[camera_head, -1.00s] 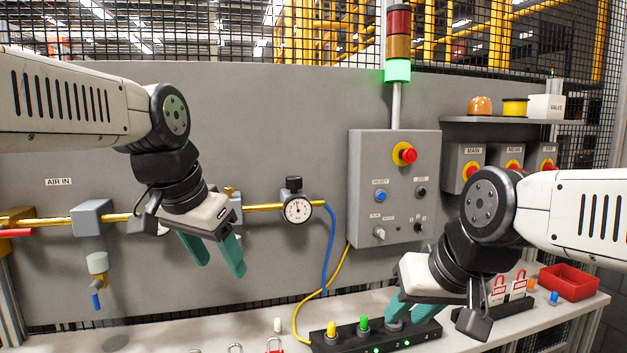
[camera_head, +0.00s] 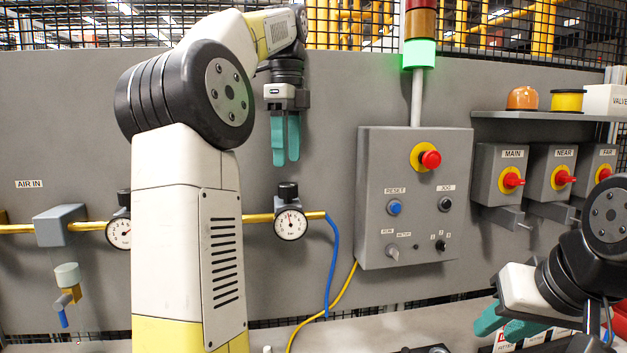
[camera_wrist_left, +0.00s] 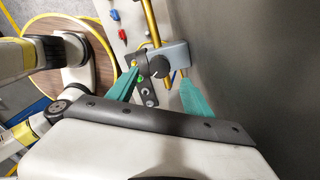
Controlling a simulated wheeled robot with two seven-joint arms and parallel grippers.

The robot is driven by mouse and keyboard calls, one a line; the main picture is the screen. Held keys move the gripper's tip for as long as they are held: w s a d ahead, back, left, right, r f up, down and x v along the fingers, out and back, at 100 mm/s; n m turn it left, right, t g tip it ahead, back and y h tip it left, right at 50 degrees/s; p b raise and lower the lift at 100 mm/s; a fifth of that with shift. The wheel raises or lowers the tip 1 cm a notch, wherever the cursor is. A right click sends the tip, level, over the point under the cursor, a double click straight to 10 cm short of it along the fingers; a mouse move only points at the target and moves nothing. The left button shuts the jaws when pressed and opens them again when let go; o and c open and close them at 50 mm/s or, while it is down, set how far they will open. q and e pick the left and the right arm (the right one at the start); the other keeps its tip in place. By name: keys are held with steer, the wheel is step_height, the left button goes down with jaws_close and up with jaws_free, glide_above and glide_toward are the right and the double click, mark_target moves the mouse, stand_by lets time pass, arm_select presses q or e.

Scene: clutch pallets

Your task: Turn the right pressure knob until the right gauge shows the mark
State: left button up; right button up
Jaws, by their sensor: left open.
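The right gauge (camera_head: 290,225) is a round white dial on the brass pipe, its needle pointing roughly upward; its mark is too small to make out. The black right pressure knob (camera_head: 288,192) sits on top of it. My left gripper (camera_head: 286,163) is open above the knob, apart from it, with teal fingers pointing down. In the left wrist view the black knob (camera_wrist_left: 160,67) shows between the tips of my left gripper (camera_wrist_left: 160,75). My right gripper (camera_head: 505,328) is at the lower right, away from the gauges; its finger gap is unclear.
My left arm partly covers the left gauge (camera_head: 118,234). A grey control box (camera_head: 415,225) with buttons stands right of the gauge. A blue hose (camera_head: 332,265) hangs from the pipe end. Red switches (camera_head: 513,181) are further right. The panel around the knob is clear.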

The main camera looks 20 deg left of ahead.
mark_target(288, 184)
arm_select(q)
step_height(288, 184, down, 6)
steer(key=shift+f, duration=0.25)
jaws_close()
stand_by(0.3)
